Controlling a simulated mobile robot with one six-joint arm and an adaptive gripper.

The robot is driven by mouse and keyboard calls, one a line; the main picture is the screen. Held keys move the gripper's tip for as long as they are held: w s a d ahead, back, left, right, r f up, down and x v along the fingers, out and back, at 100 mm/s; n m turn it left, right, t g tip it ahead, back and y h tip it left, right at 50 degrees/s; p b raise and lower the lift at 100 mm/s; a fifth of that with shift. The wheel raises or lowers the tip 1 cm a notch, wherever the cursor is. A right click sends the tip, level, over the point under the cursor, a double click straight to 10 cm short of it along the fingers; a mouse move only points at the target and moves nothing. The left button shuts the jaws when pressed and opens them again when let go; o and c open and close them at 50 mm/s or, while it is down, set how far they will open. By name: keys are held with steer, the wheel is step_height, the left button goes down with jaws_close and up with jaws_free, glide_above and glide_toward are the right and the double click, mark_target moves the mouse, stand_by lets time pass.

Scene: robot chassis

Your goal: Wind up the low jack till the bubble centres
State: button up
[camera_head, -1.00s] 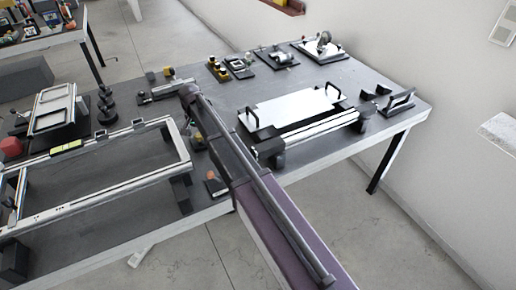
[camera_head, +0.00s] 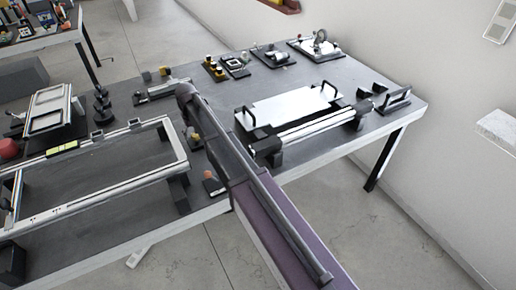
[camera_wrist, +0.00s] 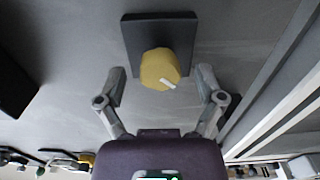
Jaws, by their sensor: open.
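The rectangular silver frame (camera_head: 88,203) stands on dark supports on the table at left. A small yellow-green vial (camera_head: 62,147) sits on its far rail; the bubble is too small to make out. An orange knob (camera_head: 207,175) is on a small base right of the frame, and a red knob (camera_head: 9,148) is at far left. In the wrist view, a yellow faceted knob (camera_wrist: 160,70) with a white mark stands on a dark square base (camera_wrist: 133,33). My gripper (camera_wrist: 160,82) is open, with a finger on either side of the knob, apart from it.
A silver rail (camera_wrist: 282,95) runs close along the right of the wrist view. On the table are a white plate with black handles (camera_head: 290,108), a stack of black discs (camera_head: 102,107) and several small fixtures along the back. The wall is at right.

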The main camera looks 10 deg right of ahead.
steer(key=n, duration=0.8)
steer(key=shift+n, duration=0.4)
steer(key=n, duration=0.8)
steer(key=shift+n, duration=0.4)
steer(key=shift+r+p, duration=0.35)
step_height(320, 180, up, 14)
steer(key=p, duration=1.4)
steer(key=shift+s+d+f+m+b, duration=1.05)
steer(key=shift+s+d+m, duration=1.9)
steer(key=shift+s+d, duration=0.55)
steer(key=shift+s+d+f+m+b, duration=1.05)
steer(key=shift+s+d+m, duration=1.85)
steer(key=shift+s+d, duration=0.55)
steer(key=shift+s+d+f+m+b, duration=1.05)
steer(key=shift+s+d+m, duration=2.05)
steer(key=shift+s, duration=0.6)
